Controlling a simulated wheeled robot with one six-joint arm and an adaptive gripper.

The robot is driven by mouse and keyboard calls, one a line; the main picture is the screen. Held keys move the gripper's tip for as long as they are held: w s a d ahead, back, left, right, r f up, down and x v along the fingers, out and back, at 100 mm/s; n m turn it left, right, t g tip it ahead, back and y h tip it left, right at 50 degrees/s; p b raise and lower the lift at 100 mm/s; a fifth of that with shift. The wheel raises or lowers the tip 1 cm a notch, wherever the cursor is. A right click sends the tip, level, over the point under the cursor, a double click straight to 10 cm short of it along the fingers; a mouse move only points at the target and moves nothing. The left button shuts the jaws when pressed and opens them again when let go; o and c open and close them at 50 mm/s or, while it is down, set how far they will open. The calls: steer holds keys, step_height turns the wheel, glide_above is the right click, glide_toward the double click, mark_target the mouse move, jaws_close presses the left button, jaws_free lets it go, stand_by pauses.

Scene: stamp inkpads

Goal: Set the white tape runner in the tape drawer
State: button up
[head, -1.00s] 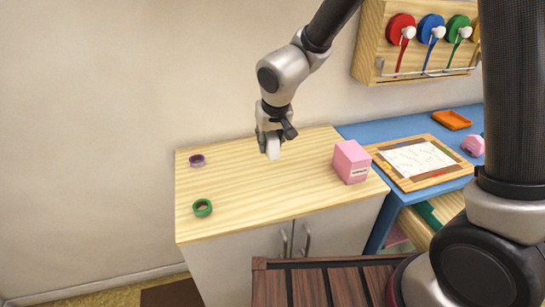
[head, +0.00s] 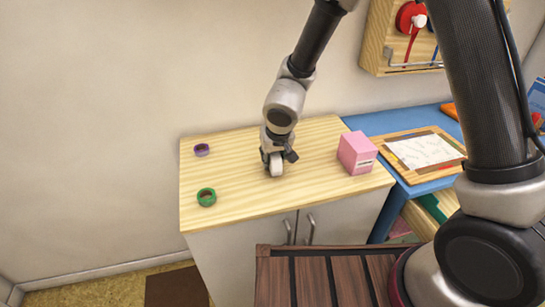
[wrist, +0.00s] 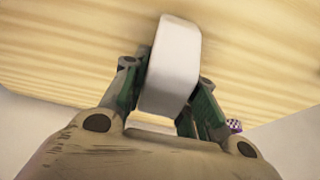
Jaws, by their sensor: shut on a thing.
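The white tape runner (head: 276,167) is between the fingers of my gripper (head: 272,160), just above or touching the light wood cabinet top; I cannot tell which. In the wrist view the white tape runner (wrist: 171,65) stands out past the fingertips, and my gripper (wrist: 168,90) is shut on it with a green-lined finger on each side. I cannot make out a drawer that is clearly the tape drawer. An open drawer-like part (head: 432,208) with green inside shows under the blue table at the right, partly hidden by my arm.
A framed paper (head: 423,151) lies on the blue table. The cabinet top's front middle is clear.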

steer(key=shift+f, duration=0.1)
steer(key=o, duration=0.9)
